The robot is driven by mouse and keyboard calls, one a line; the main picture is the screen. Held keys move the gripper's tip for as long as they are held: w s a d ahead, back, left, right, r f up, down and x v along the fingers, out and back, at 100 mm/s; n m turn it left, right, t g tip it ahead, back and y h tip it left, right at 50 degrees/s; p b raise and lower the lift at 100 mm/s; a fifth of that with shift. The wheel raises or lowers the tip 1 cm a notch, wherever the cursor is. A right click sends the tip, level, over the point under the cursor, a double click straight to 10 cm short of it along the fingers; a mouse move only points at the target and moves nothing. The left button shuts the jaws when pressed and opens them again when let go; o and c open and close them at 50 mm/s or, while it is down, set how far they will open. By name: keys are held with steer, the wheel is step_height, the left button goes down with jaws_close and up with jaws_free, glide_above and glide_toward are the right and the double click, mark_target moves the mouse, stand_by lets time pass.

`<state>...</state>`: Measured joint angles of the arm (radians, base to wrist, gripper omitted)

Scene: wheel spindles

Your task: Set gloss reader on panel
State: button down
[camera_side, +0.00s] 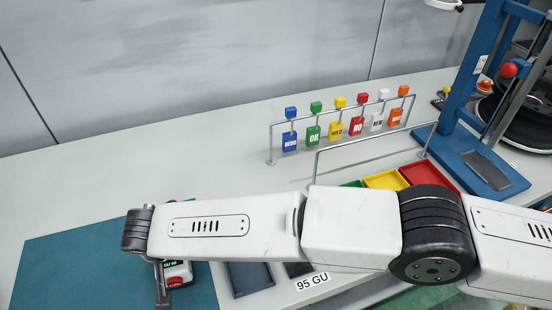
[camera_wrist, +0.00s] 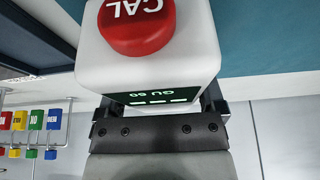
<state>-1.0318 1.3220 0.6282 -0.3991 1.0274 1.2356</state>
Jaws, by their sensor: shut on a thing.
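The gloss reader (camera_side: 178,270) is a white box with a dark display and a red button, at the lower left of the side view. It fills the upper middle of the wrist view (camera_wrist: 95,65), with its CAL button (camera_wrist: 137,27) and a GU display. My gripper (camera_side: 162,284) is shut on the reader; in the wrist view the jaws (camera_wrist: 160,104) lie at either side of it. A teal flat surface (camera_side: 60,262) lies below and around the reader. The reader's underside is hidden, so I cannot tell whether it touches. I cannot tell for sure which surface is the panel.
A dark grey tray (camera_side: 247,279) and a "95 GU" label (camera_side: 312,282) lie right of the teal surface. Behind my arm are a rail of coloured tags (camera_side: 336,128), coloured bins (camera_side: 388,180) and a blue frame (camera_side: 480,165). The bench's back left is clear.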

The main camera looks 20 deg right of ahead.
jaws_free()
steer(key=shift+f, duration=0.1)
steer(key=shift+v, duration=6.15)
